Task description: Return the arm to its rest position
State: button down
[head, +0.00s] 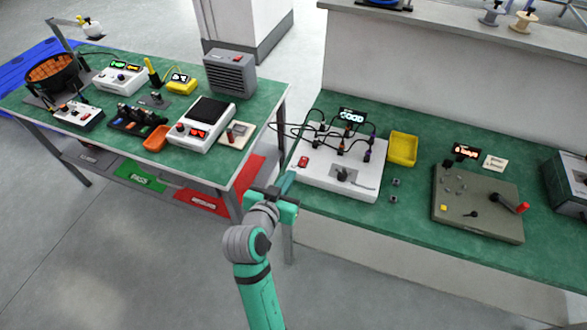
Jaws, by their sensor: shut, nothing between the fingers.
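My gripper (283,188) shows in the head view at the end of my teal and grey arm, which rises from the bottom middle of the picture. Its fingers are shut with nothing held. In the picture it lies over the gap between the left workbench (258,135) and the left end of the right workbench (420,232). The white test board (345,188) is just right of the gripper. I cannot tell the exact height of the gripper above the bench tops.
The left bench holds a white scale-like device (203,122), a grey heater box (230,73) and an orange tray (157,138). The right bench holds a yellow bin (402,149), a grey-green panel (470,220) and a dark box (567,185). Floor at lower left (110,270) is clear.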

jog(key=shift+s+a, duration=0.1)
jog(key=shift+s, duration=0.2)
dwell(0.4)
jog(key=s+d+f+n+y, duration=0.1)
jog(key=s+f+n+y, duration=0.1)
jog(key=s+f, duration=0.5)
jog(key=s+f+n+y, duration=0.2)
jog(key=s+f, duration=0.3)
jog(key=s, duration=0.5)
jog(key=s+d+r+t, duration=0.1)
jog(key=s+r, duration=0.1)
jog(key=s, duration=0.7)
jog(key=s+d+r+t, duration=0.1)
jog(key=s+r, duration=0.1)
jog(key=s, duration=0.7)
jog(key=shift+s+d+r, duration=0.25)
jog(key=shift+s+r, duration=0.1)
jog(key=shift+r, duration=0.05)
